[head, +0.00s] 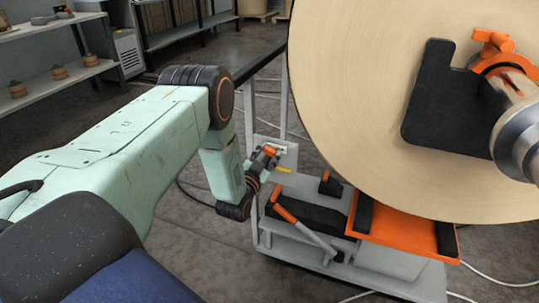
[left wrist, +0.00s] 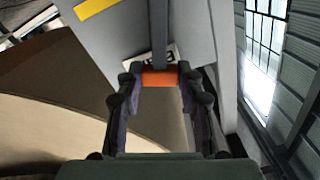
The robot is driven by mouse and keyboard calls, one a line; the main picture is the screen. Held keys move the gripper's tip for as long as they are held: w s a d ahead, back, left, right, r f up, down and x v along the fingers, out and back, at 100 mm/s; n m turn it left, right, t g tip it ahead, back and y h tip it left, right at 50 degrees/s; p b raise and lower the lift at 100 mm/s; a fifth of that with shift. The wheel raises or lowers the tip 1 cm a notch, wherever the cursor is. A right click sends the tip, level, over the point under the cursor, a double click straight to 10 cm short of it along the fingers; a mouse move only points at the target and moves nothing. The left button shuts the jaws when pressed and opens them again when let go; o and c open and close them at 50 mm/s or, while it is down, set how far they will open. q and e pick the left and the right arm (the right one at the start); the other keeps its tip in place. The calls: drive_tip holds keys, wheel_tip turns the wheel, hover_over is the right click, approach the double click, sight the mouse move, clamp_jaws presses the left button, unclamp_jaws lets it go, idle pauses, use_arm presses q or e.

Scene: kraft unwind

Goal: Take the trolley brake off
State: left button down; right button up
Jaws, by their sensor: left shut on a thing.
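My left gripper (head: 266,157) is at a pale upright plate (head: 288,154) on the trolley frame, left of the big roll. It is shut on a small orange-ended lever (head: 269,150). In the left wrist view the lever's orange end (left wrist: 158,79) sits between the two dark fingertips (left wrist: 158,84), and its grey bar (left wrist: 158,35) runs up from it. A white label (left wrist: 176,55) with dark lettering, partly covered, is behind the bar. The grey trolley (head: 290,247) stands under the roll. My right gripper is not in view.
The large kraft roll (head: 370,110) fills the right, with a black plate (head: 438,95) and orange clamp (head: 492,42) on its face. Below are another orange-gripped lever (head: 284,208) and an orange cradle (head: 400,230). Shelves (head: 50,28) stand back left; open floor lies between.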

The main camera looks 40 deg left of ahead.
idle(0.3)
use_arm(q)
drive_tip(key=c, duration=0.8)
unclamp_jaws()
drive_tip(key=shift+c, duration=0.2)
drive_tip(key=v, duration=1.2)
